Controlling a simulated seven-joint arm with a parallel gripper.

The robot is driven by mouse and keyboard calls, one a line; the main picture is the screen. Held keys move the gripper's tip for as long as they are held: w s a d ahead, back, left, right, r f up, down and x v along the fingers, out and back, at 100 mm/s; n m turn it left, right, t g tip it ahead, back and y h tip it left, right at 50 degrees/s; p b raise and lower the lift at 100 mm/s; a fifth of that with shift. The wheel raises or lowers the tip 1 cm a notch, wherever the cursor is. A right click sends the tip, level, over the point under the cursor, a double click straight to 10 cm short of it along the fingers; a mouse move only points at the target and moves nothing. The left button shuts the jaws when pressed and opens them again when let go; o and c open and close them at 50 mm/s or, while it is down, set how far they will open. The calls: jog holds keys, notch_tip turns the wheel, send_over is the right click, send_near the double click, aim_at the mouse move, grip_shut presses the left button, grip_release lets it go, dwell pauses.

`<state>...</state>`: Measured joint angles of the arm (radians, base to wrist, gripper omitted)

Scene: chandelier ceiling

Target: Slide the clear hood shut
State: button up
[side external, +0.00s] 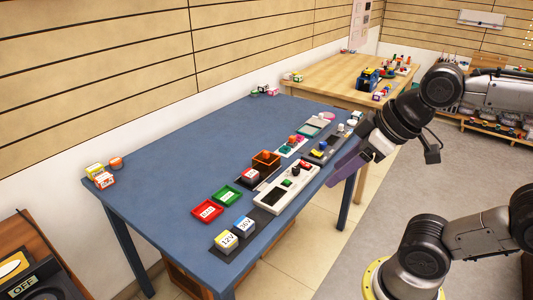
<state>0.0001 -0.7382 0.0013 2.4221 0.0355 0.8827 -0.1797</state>
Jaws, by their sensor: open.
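My gripper (346,168), with purple fingers, hangs over the right edge of the blue table (150,190), pointing down and left. It looks empty and the gap between its fingers is hard to see from here. A pale, greenish see-through panel in a frame (314,126) lies towards the table's far end, left of and beyond my gripper. It may be the clear hood, but it is too small to be sure. My gripper appears apart from both.
A white panel with knobs (287,189) lies near my gripper. Red (207,211) and green (228,195) trays and blocks marked 12V (226,241) and 36V (244,226) are at the near end. A dark board with small parts (325,150) lies beside my gripper. The table's left half is mostly clear.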

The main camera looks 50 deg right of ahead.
jog(key=w+r+n, duration=0.1)
jog(key=w+r, duration=0.3)
jog(key=w, duration=0.2)
jog(key=m+g, duration=0.2)
jog(key=m, duration=0.1)
send_over(267, 152)
jog(key=s, duration=0.5)
notch_tip(267, 152, down, 16)
jog(key=x, duration=1.3)
jog(key=shift+s+d, duration=0.15)
jog(key=shift+d, duration=0.1)
grip_shut()
